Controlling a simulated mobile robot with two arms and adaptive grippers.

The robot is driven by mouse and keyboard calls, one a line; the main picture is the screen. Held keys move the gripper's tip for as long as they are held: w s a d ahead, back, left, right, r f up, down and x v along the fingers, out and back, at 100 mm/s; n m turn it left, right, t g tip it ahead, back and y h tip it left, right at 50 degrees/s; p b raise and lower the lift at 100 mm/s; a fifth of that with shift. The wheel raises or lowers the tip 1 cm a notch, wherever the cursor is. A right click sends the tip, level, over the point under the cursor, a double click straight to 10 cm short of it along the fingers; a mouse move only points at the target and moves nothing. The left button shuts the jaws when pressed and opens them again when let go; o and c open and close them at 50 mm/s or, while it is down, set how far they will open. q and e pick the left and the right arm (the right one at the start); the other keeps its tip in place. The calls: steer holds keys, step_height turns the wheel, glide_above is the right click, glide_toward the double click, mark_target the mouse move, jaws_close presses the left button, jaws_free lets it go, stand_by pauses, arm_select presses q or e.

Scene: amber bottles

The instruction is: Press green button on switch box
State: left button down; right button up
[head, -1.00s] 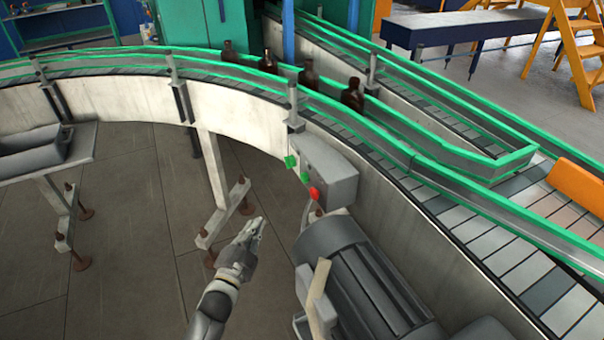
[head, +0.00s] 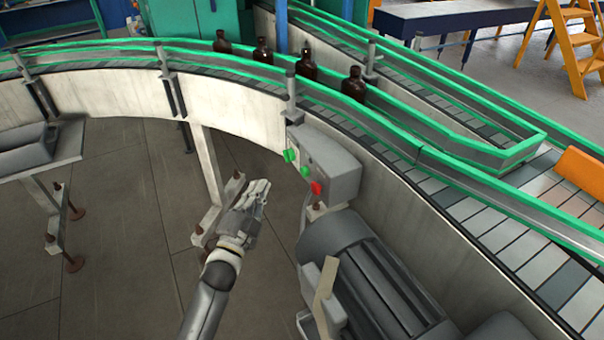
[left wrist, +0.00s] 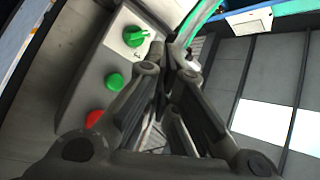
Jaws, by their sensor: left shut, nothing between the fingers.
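The grey switch box (head: 328,165) is fixed to the conveyor's side wall. On its face are a green rotary knob (head: 290,155), a green button (head: 305,171) and a red button (head: 316,188). In the left wrist view the green button (left wrist: 114,81) lies between the knob (left wrist: 135,37) and the red button (left wrist: 93,118). My left gripper (head: 262,185) is shut and empty, left of the box and apart from it in the head view. In the left wrist view its fingertips (left wrist: 172,52) show right of the green button. My right gripper is not in view.
A large grey motor (head: 365,275) stands below the box. The curved conveyor (head: 130,95) with green rails carries several amber bottles (head: 354,84). A support leg (head: 210,170) stands left of the box. Open floor (head: 110,240) lies to the left.

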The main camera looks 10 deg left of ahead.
mark_target(305, 172)
arm_select(q)
steer(key=w+d+b, duration=0.2)
steer(key=w+d, duration=0.2)
steer(key=d, duration=0.2)
steer(key=shift+b, duration=0.35)
stand_by(0.7)
steer(key=shift+w+d, duration=0.15)
stand_by(0.4)
steer(key=shift+w+d, duration=0.15)
steer(key=shift+d, duration=0.15)
steer(key=shift+w+d+b, duration=0.25)
steer(key=shift+d+b, duration=0.15)
steer(key=shift+b, duration=0.1)
stand_by(0.6)
steer(key=shift+a, duration=0.1)
steer(key=shift+s+a+p, duration=0.5)
steer(key=shift+a, duration=0.15)
